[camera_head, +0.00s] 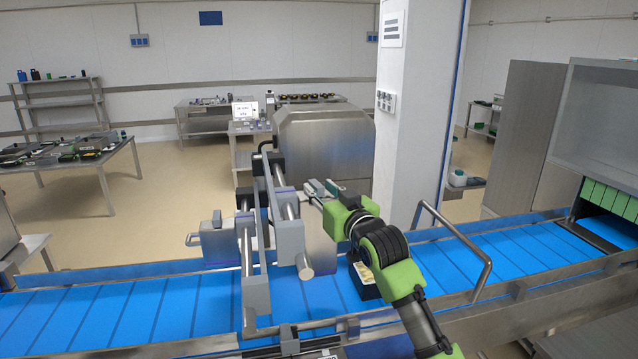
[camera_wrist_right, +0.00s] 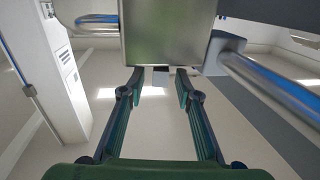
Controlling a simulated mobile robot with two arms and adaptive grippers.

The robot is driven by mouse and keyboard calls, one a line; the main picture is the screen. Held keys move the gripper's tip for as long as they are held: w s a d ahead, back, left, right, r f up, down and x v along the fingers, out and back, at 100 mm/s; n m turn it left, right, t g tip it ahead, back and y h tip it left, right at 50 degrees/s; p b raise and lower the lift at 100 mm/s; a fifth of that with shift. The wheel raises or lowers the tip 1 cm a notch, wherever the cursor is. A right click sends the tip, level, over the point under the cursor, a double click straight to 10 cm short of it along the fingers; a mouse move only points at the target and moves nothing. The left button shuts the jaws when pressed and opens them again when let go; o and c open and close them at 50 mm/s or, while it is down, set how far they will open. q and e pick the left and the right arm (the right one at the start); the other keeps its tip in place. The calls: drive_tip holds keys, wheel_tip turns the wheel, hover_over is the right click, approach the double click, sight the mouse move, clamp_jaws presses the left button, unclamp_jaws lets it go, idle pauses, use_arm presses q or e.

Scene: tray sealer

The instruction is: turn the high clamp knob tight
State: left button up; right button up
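My right gripper (camera_head: 322,188) reaches from the lower right over the conveyor to the metal clamp frame (camera_head: 256,250). Its green-padded fingers are apart; they also show open in the right wrist view (camera_wrist_right: 160,86). In that view a small grey block (camera_wrist_right: 160,75) shows between the fingertips, under a shiny metal box (camera_wrist_right: 165,35). I see no finger closed on it. I cannot tell for sure whether this block is the high clamp knob. In the head view a grey cylinder end (camera_head: 306,269) sits low on the frame. My left gripper is not in view.
The blue conveyor (camera_head: 105,312) runs across below the frame. A bent metal handrail (camera_head: 466,232) stands right of my right arm, and a white pillar (camera_head: 405,110) rises behind it. In the wrist view a metal rod (camera_wrist_right: 265,80) passes close on the right.

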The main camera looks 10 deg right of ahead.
drive_tip(key=shift+w+a, duration=0.1)
drive_tip(key=shift+w, duration=0.75)
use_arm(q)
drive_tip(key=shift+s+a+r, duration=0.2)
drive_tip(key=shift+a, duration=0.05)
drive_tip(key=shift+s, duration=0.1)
use_arm(e)
clamp_jaws()
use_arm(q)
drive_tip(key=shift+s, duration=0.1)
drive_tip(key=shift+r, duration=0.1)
use_arm(e)
drive_tip(key=shift+a, duration=0.15)
